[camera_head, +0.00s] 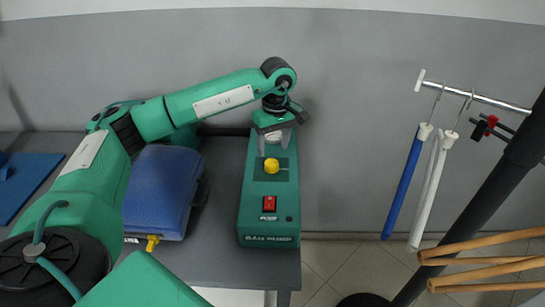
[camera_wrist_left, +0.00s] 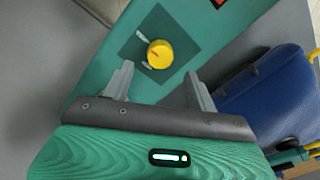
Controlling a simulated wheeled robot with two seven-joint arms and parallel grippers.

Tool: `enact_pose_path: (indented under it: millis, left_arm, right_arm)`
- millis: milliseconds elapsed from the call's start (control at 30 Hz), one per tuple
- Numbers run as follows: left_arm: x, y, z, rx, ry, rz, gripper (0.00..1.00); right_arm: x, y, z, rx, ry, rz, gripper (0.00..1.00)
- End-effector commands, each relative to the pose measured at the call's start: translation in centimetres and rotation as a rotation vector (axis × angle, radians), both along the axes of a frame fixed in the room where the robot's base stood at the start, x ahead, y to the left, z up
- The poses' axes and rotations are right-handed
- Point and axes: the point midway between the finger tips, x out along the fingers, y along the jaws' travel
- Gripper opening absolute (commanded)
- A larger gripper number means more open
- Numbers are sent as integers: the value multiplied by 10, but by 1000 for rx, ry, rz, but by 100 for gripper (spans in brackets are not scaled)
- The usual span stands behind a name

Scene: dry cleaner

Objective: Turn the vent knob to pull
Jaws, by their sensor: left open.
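The yellow vent knob (camera_head: 271,165) sits on a dark square plate on top of a green box (camera_head: 253,216). Small pale marks lie beside the knob, too small to read. My left gripper (camera_head: 273,141) reaches over the far end of the box, just behind the knob. In the left wrist view the knob (camera_wrist_left: 160,54) shows just ahead of the gap between the fingertips of my left gripper (camera_wrist_left: 158,80). The fingers are apart with nothing between them. The knob and the fingers look apart. My right gripper is in neither view.
A red switch (camera_head: 269,203) is on the box nearer the front. A blue case (camera_head: 160,190) stands left of the box on the grey table (camera_head: 222,262). Wooden hangers (camera_head: 490,262) are at lower right.

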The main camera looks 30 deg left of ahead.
Motion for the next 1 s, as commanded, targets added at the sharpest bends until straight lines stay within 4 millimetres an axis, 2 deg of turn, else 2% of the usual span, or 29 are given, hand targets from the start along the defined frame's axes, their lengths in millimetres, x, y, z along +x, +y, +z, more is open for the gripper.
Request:
enact_pose_path:
  millis: [200, 400, 567, 1000]
  left_arm:
    - [3, -2, 49, 0, -4, 0, 58]
    - [4, -2, 75, 0, -2, 1, 58]
    - [5, -2, 83, 0, -1, 1, 58]
    - [4, -2, 82, 0, 0, 0, 58]
  right_arm:
    - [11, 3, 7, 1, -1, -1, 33]
    - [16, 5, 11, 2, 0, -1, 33]
    - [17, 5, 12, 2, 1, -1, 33]
    - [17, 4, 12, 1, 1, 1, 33]
